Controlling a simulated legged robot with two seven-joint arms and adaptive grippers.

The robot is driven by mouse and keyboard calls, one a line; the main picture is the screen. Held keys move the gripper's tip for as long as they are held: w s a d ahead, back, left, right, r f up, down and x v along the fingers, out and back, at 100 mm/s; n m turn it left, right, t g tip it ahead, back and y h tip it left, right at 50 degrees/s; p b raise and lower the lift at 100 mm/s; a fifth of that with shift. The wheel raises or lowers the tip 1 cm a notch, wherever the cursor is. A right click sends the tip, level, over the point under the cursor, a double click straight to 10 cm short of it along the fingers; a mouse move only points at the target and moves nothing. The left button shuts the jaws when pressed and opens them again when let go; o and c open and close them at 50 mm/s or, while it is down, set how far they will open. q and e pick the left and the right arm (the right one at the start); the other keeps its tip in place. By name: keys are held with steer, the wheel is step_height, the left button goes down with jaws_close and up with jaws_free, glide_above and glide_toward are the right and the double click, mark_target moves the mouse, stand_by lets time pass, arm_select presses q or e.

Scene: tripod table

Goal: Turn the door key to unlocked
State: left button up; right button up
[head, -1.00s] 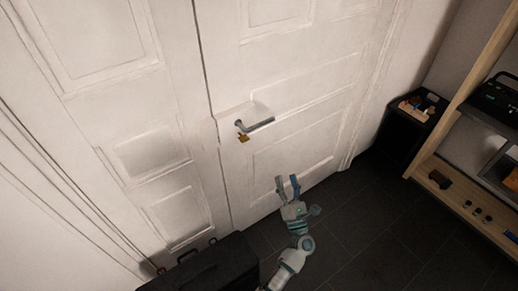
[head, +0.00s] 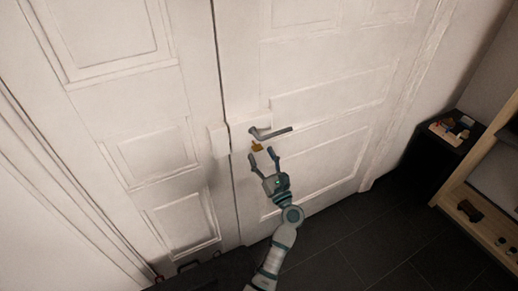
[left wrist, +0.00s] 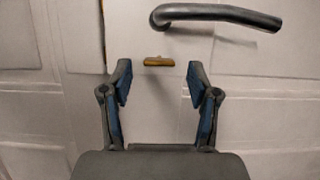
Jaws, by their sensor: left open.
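The door key (head: 257,147) is a small brass-coloured piece on the white door (head: 310,150), just below the grey lever handle (head: 270,132). In the left wrist view the key (left wrist: 158,62) shows as a flat, level bar under the handle (left wrist: 215,14). My left gripper (head: 262,158) is open and empty, just below the key. In the left wrist view the key lies between and a little beyond the fingertips of my left gripper (left wrist: 158,72), apart from both. My right gripper is not in view.
A black cabinet (head: 430,165) with small items on top stands at the right, beside a wooden shelf (head: 480,200). A dark case (head: 190,275) shows at the bottom left. The dark tiled floor (head: 350,250) before the door is clear.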

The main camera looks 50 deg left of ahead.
mark_target(258, 149)
arm_select(q)
steer(key=shift+x, duration=1.75)
steer(key=shift+c, duration=0.2)
